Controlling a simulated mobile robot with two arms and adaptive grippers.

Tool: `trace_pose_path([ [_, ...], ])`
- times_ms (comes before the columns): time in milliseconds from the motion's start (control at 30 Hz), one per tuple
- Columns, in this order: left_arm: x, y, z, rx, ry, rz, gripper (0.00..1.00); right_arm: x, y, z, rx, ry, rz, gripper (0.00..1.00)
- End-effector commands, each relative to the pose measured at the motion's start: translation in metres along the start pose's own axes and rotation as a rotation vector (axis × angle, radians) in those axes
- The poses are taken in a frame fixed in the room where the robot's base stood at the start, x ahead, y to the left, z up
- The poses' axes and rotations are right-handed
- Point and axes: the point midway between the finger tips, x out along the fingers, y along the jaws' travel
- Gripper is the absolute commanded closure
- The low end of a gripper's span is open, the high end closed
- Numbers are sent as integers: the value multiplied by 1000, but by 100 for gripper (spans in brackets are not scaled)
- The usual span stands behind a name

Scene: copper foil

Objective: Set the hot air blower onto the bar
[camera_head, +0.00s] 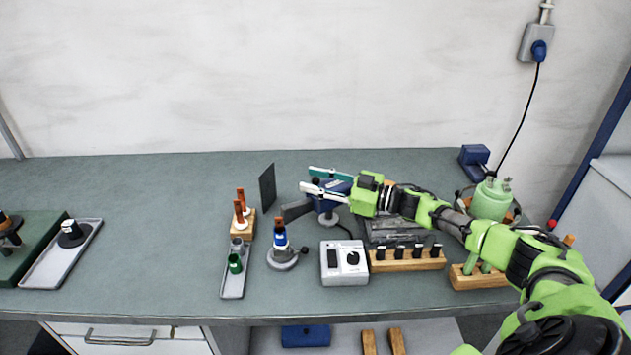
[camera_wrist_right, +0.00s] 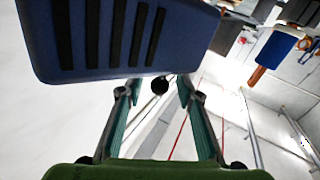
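The hot air blower (camera_head: 328,205) appears as a blue body with a dark nozzle (camera_head: 296,210) pointing left, near the middle of the bench. In the right wrist view its blue, black-slotted housing (camera_wrist_right: 120,38) fills the upper left. My right gripper (camera_head: 308,178) reaches in from the right, its two teal fingers apart on either side of the blue body. I cannot tell which thing is the bar. My left gripper is not in view.
A dark upright plate (camera_head: 267,188) and a wooden block with orange-topped tools (camera_head: 242,224) stand to the left. A grey control box (camera_head: 344,264) and a slotted wooden rack (camera_head: 408,261) are in front. A green tank (camera_head: 490,199) stands at right. The bench is clear at back left.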

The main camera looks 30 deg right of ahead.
Motion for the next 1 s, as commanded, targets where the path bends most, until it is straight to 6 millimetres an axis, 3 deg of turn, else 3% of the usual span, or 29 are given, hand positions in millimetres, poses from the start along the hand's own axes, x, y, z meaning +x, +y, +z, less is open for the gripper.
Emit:
trace_pose_path([
  [267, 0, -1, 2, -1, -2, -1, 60, -9, 0, 1, 0, -2, 0, 67],
  [700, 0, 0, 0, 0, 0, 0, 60, -87, 0, 2, 1, -7, -1, 67],
  [1000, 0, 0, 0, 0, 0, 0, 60, -116, 0, 1, 0, -1, -1, 67],
])
